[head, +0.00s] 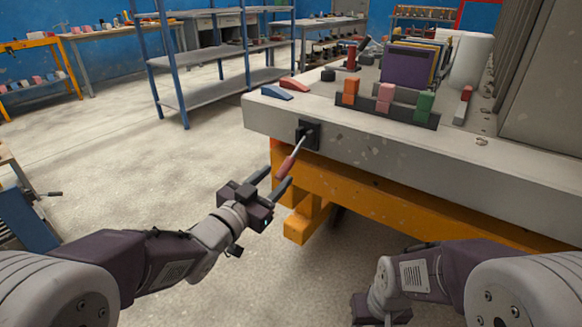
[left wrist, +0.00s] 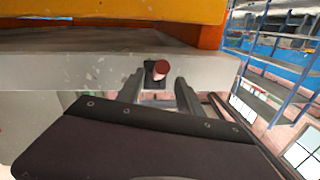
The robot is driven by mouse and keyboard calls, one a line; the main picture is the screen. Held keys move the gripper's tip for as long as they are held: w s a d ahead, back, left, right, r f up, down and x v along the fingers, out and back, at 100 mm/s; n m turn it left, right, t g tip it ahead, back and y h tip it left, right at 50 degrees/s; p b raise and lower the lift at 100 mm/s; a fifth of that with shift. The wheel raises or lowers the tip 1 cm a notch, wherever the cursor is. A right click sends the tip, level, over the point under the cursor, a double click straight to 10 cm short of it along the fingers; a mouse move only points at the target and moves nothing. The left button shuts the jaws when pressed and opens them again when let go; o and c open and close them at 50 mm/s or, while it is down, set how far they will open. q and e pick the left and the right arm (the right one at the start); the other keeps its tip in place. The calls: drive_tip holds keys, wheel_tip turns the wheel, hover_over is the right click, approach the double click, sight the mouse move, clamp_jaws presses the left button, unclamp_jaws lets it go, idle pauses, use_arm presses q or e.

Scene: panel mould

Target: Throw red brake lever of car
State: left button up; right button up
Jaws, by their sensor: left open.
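The brake lever has a red grip (head: 286,167) on a thin metal rod. It slants down and left from a black bracket (head: 309,136) on the grey side edge of the car. My left gripper (head: 279,175) is open, with its fingertips on either side of the grip's lower end; contact is not clear. In the left wrist view the red grip (left wrist: 161,67) shows end-on between and beyond the two open fingers (left wrist: 160,86). My right arm is folded at the bottom right; its gripper is only partly in view and its fingers are hidden.
The car's grey deck (head: 350,140) carries a rack of coloured blocks (head: 388,112), purple panels (head: 408,66) and small wedges. An orange frame (head: 380,192) runs below it. A blue shelf unit (head: 215,90) stands behind left. The floor (head: 130,180) between is clear.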

sight(291, 163)
use_arm(q)
drive_tip(key=b+x, duration=0.2)
drive_tip(key=x, duration=0.5)
drive_tip(key=shift+w+d+f+b, duration=0.15)
drive_tip(key=shift+w+d+b, duration=0.1)
drive_tip(key=shift+b, duration=0.15)
drive_tip(key=shift+w+d, duration=0.1)
drive_tip(key=shift+w, duration=0.15)
clamp_jaws()
idle(0.7)
